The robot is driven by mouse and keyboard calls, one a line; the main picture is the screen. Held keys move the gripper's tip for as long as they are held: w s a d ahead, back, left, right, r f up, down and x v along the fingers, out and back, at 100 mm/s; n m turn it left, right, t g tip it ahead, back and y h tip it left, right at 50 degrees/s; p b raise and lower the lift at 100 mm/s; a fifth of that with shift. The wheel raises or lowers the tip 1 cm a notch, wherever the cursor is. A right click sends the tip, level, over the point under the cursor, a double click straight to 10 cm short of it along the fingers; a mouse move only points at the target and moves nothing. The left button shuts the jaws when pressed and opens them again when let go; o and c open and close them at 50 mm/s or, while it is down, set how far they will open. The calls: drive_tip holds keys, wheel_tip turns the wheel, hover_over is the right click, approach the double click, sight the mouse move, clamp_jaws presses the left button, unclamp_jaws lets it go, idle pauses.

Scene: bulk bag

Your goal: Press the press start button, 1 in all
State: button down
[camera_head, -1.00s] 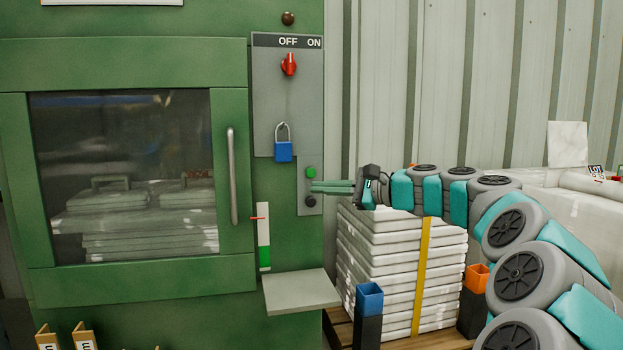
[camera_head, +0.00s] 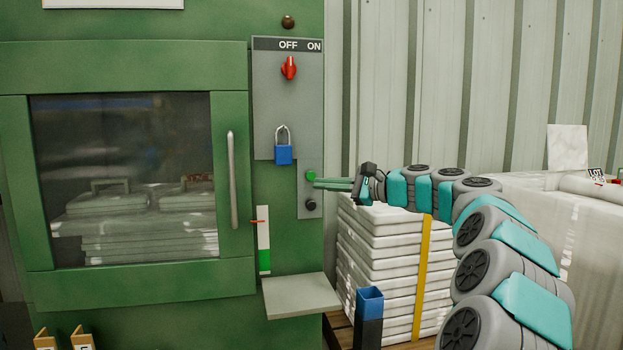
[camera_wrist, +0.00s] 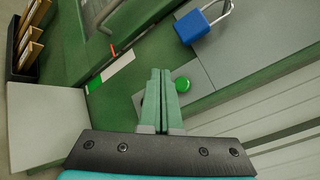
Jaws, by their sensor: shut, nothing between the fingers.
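The green round button (camera_head: 311,175) sits on a small grey plate on the right side of the green press, above a black button (camera_head: 310,204). My gripper (camera_head: 316,183) is shut and empty, with its green fingers pointing left at the plate. Its tips are at or just beside the green button; I cannot tell whether they touch it. In the wrist view the green button (camera_wrist: 182,84) shows just right of the closed fingertips (camera_wrist: 160,72). The black button is not clearly seen there, likely behind the fingers.
Above are a blue padlock (camera_head: 283,154) and a red switch (camera_head: 289,68) under OFF and ON labels. A grey shelf (camera_head: 301,296) juts out below. A stack of white bags (camera_head: 385,265) stands under my arm, with a blue-topped post (camera_head: 369,302) in front.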

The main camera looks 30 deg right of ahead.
sight(311, 176)
drive_tip(key=shift+w+d+p, duration=0.25)
drive_tip(key=shift+w+p, duration=0.3)
drive_tip(key=shift+w, duration=0.5)
drive_tip(key=shift+w+d+p, duration=0.25)
drive_tip(key=shift+w+p, duration=0.3)
drive_tip(key=shift+w, duration=0.5)
drive_tip(key=shift+w+r+p, duration=0.1)
drive_tip(key=shift+w+p, duration=0.05)
drive_tip(key=shift+p, duration=0.15)
drive_tip(key=shift+w+d+p, duration=0.15)
drive_tip(key=shift+w+p, duration=0.1)
drive_tip(key=shift+p, duration=0.1)
drive_tip(key=shift+w+d+p, duration=0.1)
drive_tip(key=shift+w+p, duration=0.4)
idle(1.1)
drive_tip(key=shift+s, duration=0.1)
drive_tip(key=shift+s+a, duration=0.25)
drive_tip(key=shift+s, duration=0.55)
